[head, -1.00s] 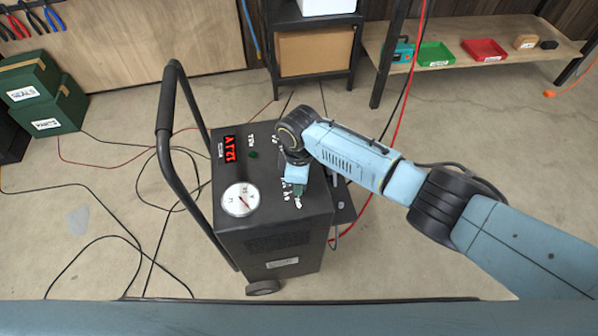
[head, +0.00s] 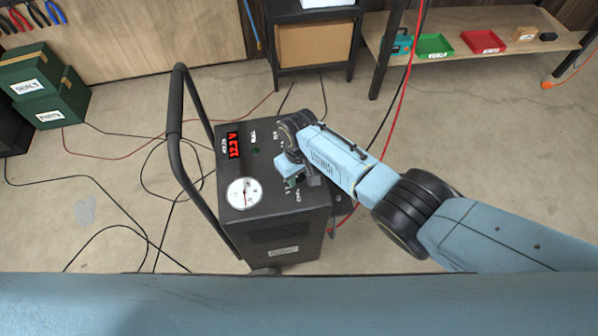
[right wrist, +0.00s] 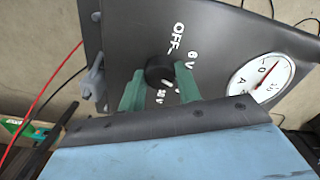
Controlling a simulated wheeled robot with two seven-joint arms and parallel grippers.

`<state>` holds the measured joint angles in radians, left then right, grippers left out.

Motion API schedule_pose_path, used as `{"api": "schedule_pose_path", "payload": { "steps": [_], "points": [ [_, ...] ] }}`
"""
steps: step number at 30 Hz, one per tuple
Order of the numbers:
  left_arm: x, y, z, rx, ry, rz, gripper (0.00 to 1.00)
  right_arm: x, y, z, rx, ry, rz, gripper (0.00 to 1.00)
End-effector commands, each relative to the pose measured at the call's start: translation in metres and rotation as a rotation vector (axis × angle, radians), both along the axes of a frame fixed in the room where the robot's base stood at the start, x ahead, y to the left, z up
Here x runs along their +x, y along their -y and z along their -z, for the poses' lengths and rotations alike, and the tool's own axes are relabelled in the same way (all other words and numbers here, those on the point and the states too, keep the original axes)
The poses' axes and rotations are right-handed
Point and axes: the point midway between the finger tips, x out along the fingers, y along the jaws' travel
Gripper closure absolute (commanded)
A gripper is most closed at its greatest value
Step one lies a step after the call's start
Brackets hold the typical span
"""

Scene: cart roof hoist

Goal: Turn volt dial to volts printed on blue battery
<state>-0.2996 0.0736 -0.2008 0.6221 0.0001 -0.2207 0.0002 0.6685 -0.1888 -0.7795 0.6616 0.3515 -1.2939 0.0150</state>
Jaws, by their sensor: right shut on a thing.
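The volt dial (right wrist: 160,71) is a round black knob on the dark top panel of the charger cart (head: 268,228). In the right wrist view, white marks around it include OFF and 6 V; others are partly covered. My right gripper (right wrist: 160,80) is shut on the dial, with one green finger on each side. In the head view my right gripper (head: 292,182) is over the panel's right side and hides the dial. I see no battery that I can name for sure; a small teal box (head: 402,46) sits on the back shelf. My left gripper is out of view.
A tall black handle (head: 175,120) rises at the cart's left. Cables cross the floor. A grey clip (right wrist: 95,82) is at the panel's edge.

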Motion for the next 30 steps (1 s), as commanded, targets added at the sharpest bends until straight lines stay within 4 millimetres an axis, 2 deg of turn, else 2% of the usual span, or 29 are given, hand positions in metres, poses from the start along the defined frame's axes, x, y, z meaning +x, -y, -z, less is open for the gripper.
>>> {"api": "schedule_pose_path", "payload": {
  "steps": [9,21,22,27,30],
  "points": [
    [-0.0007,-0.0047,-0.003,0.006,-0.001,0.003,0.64,0.0007,-0.0005,-0.001,0.0,0.002,0.073,0.89],
    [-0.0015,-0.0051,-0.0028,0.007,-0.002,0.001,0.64,0.0008,-0.0004,-0.0007,0.001,0.003,0.077,0.89],
    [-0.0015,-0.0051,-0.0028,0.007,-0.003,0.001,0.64,0.0008,-0.0004,-0.0007,0.001,0.003,0.077,0.65],
    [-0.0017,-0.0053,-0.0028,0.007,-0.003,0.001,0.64,0.0005,-0.0003,-0.0005,0.0,0.002,0.077,0.45],
    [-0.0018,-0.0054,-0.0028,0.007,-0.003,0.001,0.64,0.0003,-0.0002,-0.0004,0.0,0.001,0.077,0.45]
  ]
}}
